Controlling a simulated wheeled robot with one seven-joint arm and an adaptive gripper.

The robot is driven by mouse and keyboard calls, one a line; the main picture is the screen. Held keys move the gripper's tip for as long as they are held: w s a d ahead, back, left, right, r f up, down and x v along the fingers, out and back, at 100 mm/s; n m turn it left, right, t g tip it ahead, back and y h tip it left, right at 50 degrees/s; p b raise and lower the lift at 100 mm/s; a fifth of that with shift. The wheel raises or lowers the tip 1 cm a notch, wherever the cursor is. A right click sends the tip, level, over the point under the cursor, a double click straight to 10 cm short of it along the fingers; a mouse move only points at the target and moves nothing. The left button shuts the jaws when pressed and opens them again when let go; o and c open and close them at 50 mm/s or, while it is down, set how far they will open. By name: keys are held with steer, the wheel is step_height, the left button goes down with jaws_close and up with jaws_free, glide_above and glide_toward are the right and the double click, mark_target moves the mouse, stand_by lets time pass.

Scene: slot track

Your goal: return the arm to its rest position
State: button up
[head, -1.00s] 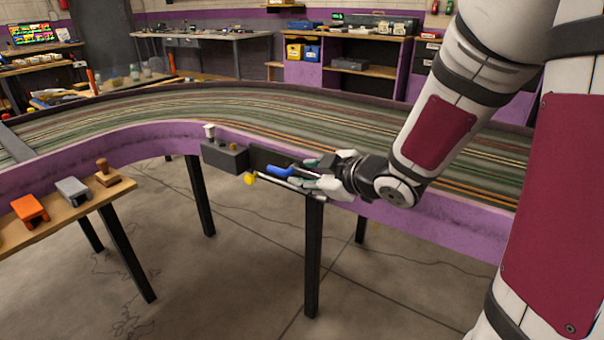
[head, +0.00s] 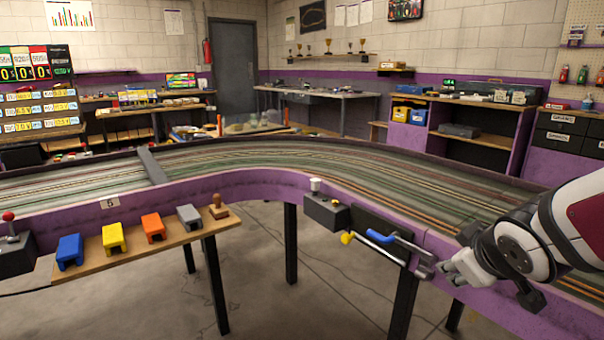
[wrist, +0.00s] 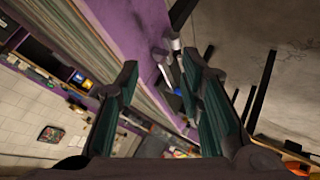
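My gripper (head: 452,272) is at the right end of my arm's reach in the head view, just right of the blue handle, beside the purple track wall. The wrist view shows its two fingers spread apart (wrist: 165,80) with nothing between them. The blue handle (head: 381,236) and a yellow-tipped rod (head: 348,239) are on the black panel on the wall, apart from my gripper. The blue handle also shows beyond the fingers in the wrist view (wrist: 178,91). My arm comes in from the right edge.
The purple track wall (head: 270,187) runs across the front. A dark box with a white knob (head: 325,210) is mounted on it. A wooden shelf (head: 150,245) at left carries blue, yellow, orange and grey blocks and a stamp-like piece. Below lies open concrete floor (head: 270,290) between table legs.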

steer(key=s+a+r+m+g+y, duration=0.1)
steer(key=s+a+m+g, duration=0.3)
steer(key=s, duration=1)
steer(key=s+a+r+m+g+y, duration=0.15)
steer(key=s+a+g, duration=0.3)
steer(key=s, duration=1.05)
step_height(320, 180, up, 28)
steer(key=t+p, duration=0.4)
steer(key=p, duration=2.3)
steer(key=shift+w, duration=0.15)
